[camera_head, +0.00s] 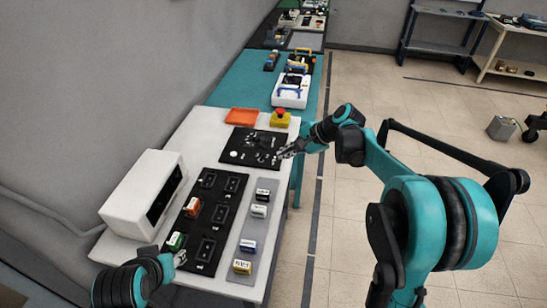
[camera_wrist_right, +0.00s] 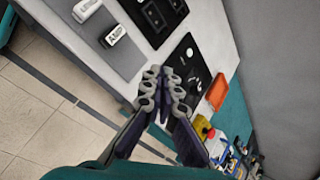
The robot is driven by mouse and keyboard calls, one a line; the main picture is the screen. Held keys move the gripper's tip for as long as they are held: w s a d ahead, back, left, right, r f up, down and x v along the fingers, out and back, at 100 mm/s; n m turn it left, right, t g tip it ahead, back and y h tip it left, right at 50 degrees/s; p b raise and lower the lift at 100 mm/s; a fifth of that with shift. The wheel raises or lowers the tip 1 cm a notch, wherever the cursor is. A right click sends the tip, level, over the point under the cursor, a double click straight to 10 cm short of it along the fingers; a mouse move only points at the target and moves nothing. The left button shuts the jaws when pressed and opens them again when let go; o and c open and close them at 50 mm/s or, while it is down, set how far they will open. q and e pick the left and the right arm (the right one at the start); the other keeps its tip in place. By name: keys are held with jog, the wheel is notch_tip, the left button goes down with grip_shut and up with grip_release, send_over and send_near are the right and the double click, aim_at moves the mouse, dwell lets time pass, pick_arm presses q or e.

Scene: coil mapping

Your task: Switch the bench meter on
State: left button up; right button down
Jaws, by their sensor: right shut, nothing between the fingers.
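The bench meter looks to be the white box (camera_head: 140,192) at the left of the white bench, with a dark front window that shows no lit reading. A black control panel (camera_head: 236,139) with a round white knob (camera_head: 234,154) lies farther back; it also shows in the right wrist view (camera_wrist_right: 199,55). My right gripper (camera_head: 283,154) is shut and empty at the panel's right edge, seemingly above it; its fingers (camera_wrist_right: 165,78) hide part of the panel in the wrist view. My left gripper (camera_head: 181,258) is low at the left, near a green block; its opening is unclear.
A black socket board (camera_head: 222,213) holds an orange block (camera_head: 192,207) and a green block (camera_head: 176,240). A grey strip (camera_head: 251,228) carries several labelled blocks. An orange tray (camera_head: 241,116) and a red-topped yellow button (camera_head: 280,118) stand behind the panel. Open floor lies right.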

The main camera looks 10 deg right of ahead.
jog(key=w+d+f+m+y, duration=0.35)
jog(key=w+f, duration=0.25)
jog(key=w, duration=0.2)
jog(key=m+y, duration=0.2)
jog(key=m, duration=0.2)
send_near(273, 162)
notch_tip(273, 162, up, 3)
jog(key=shift+s+d+f+m, duration=0.15)
jog(key=shift+s+m, duration=0.05)
jog(key=shift+m, duration=0.15)
jog(key=x, duration=0.3)
jog(key=b+x, duration=0.1)
jog(key=x, duration=0.2)
jog(key=b+x, duration=0.1)
jog(key=x, duration=0.3)
jog(key=shift+w+r, duration=0.1)
jog(key=shift+r, duration=0.2)
